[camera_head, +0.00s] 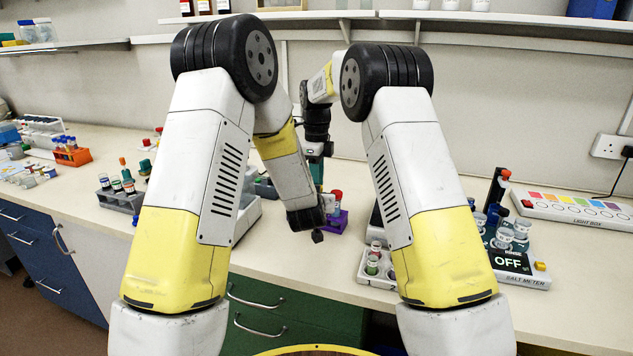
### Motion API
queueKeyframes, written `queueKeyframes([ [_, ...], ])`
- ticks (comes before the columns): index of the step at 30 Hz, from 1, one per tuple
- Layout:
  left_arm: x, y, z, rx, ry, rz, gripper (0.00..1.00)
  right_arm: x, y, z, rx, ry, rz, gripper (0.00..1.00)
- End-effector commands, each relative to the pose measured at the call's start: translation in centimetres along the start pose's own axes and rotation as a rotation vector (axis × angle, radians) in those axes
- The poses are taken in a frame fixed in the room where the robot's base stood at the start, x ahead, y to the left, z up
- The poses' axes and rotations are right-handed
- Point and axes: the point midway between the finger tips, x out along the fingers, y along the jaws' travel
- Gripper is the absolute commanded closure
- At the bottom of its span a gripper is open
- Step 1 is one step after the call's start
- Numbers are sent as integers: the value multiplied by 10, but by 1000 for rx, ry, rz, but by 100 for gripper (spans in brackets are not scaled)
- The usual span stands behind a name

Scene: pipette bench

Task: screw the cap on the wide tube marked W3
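No W3 marking is legible, so I cannot tell which tube it is. A purple rack (338,222) stands at mid-bench, partly hidden by my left gripper. A red-capped tube (337,195) stands upright in it, with a pale tube (328,204) beside it. My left gripper (317,236) points down just in front and left of this rack; its fingers are too small and dark to judge. My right gripper (319,152) is behind and above the rack, pointing down. A teal-green item (317,172) shows just below it; I cannot tell whether it is held.
A grey rack (122,200) of tubes and an orange rack (72,156) are at left. A white tray (377,268) with small vials lies near the front edge. My arms hide much of the bench.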

Motion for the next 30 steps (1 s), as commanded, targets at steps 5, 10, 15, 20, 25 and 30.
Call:
queueKeyframes([
  [5, 1, 0, -4, -2, 9, 0, 100, 3, 3, -2, -1, 11, 14, 100],
  [10, 1, -1, -4, -2, 10, -2, 100, 2, 4, -1, -2, 10, 15, 100],
  [15, 1, -1, -4, -3, 10, -2, 100, 1, 4, -1, -2, 8, 15, 100],
  [20, 1, -1, -4, -3, 10, -3, 100, -1, 4, -1, -1, 4, 11, 100],
  [25, 1, -1, -4, -3, 9, -2, 100, -4, 4, -1, 0, -2, 6, 100],
  [30, 1, -1, -3, -3, 6, -2, 100, -5, 3, 0, 0, -3, 4, 100],
])
